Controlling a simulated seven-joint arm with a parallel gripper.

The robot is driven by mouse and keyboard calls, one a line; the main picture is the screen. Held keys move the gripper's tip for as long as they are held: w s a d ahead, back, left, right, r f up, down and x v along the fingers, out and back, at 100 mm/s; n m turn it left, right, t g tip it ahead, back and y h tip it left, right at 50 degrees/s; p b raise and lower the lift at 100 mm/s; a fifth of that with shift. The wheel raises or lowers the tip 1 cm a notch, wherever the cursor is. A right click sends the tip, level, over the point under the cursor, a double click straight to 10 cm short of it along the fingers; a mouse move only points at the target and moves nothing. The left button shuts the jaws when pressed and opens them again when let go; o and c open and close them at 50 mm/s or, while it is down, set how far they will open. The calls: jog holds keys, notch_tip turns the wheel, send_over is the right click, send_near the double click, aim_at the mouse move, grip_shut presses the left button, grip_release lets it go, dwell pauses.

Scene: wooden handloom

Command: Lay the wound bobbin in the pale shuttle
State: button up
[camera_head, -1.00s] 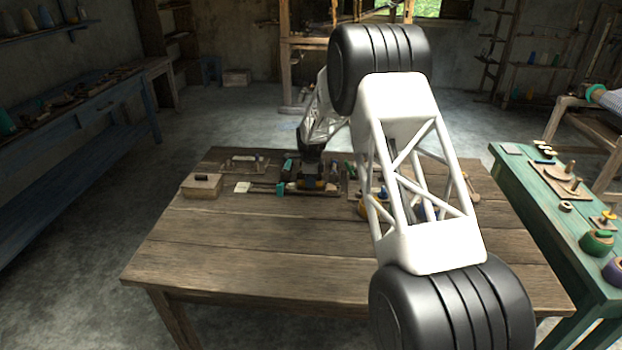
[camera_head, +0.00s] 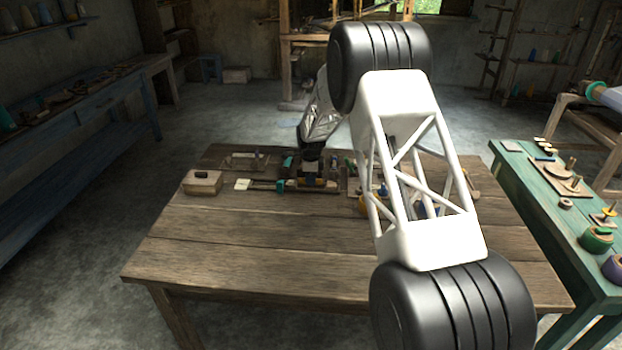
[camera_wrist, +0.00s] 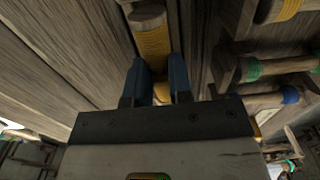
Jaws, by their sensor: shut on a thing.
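My gripper (camera_wrist: 160,82) points down at the wooden table, and its two blue fingertips stand on either side of a wound bobbin (camera_wrist: 153,45) with yellow thread and a pale wooden end. The bobbin reaches out beyond the fingertips toward the top of the wrist view. In the head view my gripper (camera_head: 312,178) is small and dark over the far part of the table, with a bit of yellow at its fingers. I cannot tell the pale shuttle for sure in either view. Whether the bobbin touches anything below is hidden.
At the right of the wrist view, a holder carries bobbins with yellow (camera_wrist: 286,9), green (camera_wrist: 280,67) and blue (camera_wrist: 290,95) thread. A green bench (camera_head: 550,200) stands right. The table's near part is clear.

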jog(key=shift+f, duration=0.6)
dwell(0.7)
jog(key=o, duration=1.2)
jog(key=shift+o, duration=0.2)
jog(key=shift+r, duration=0.2)
jog(key=shift+r, duration=3.3)
